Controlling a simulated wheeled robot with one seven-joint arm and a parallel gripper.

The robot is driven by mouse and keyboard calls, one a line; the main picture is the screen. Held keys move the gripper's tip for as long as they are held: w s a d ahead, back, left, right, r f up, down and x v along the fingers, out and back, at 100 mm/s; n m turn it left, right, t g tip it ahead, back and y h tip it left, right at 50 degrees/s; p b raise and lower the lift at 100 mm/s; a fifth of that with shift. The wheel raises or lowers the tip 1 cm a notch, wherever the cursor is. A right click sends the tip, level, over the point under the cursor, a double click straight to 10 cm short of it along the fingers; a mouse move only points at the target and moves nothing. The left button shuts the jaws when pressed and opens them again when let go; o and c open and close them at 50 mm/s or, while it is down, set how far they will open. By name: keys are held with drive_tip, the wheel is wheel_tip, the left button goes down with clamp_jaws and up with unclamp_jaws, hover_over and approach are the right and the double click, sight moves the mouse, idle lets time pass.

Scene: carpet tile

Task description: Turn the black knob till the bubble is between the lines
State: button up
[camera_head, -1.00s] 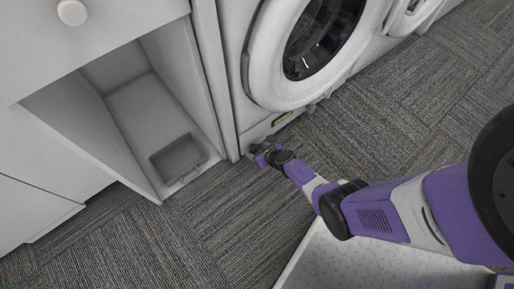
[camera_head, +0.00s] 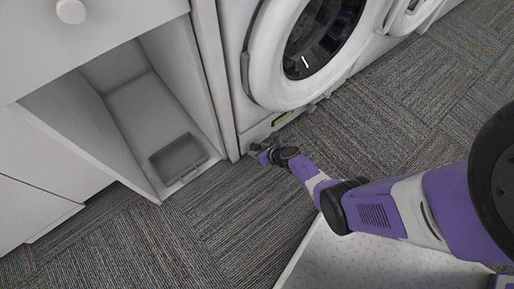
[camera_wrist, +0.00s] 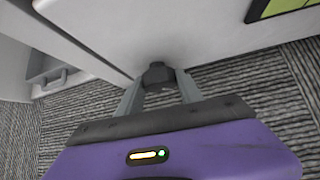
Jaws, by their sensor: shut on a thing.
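The black knob (camera_wrist: 158,75) is at the bottom edge of the white washing machine (camera_head: 258,70), low above the carpet. My gripper (camera_wrist: 157,88) has its two grey fingers on either side of the knob and is shut on it. In the head view my gripper (camera_head: 258,150) is at the machine's lower front corner and hides the knob. The level vial (camera_head: 282,118) is a yellow-green strip on the machine's lower front. Part of it shows at the top right of the wrist view (camera_wrist: 285,8). The bubble and its lines cannot be made out.
A white open cabinet (camera_head: 207,75) stands left of the machine, with a grey tray (camera_head: 178,158) on its floor. Grey striped carpet (camera_head: 240,215) lies in front and is clear around my gripper. The round door (camera_head: 270,90) of the machine is above.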

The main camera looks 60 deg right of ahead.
drive_tip(key=y+b, duration=0.1)
drive_tip(key=m+t+y, duration=0.1)
drive_tip(key=b, duration=0.1)
drive_tip(key=shift+d+f+m+y+b, duration=0.25)
drive_tip(key=shift+f+m+y+b, duration=0.05)
drive_tip(key=shift+m+y, duration=0.1)
drive_tip(key=shift+m+t+y+b, duration=0.45)
drive_tip(key=shift+y+b, duration=0.25)
drive_tip(key=shift+b, duration=0.3)
drive_tip(key=shift+t+y+b, duration=0.25)
drive_tip(key=shift+y+b, duration=0.15)
drive_tip(key=shift+b, duration=0.2)
drive_tip(key=shift+r+m, duration=0.15)
drive_tip(key=shift+m, duration=0.1)
drive_tip(key=o, duration=1.4)
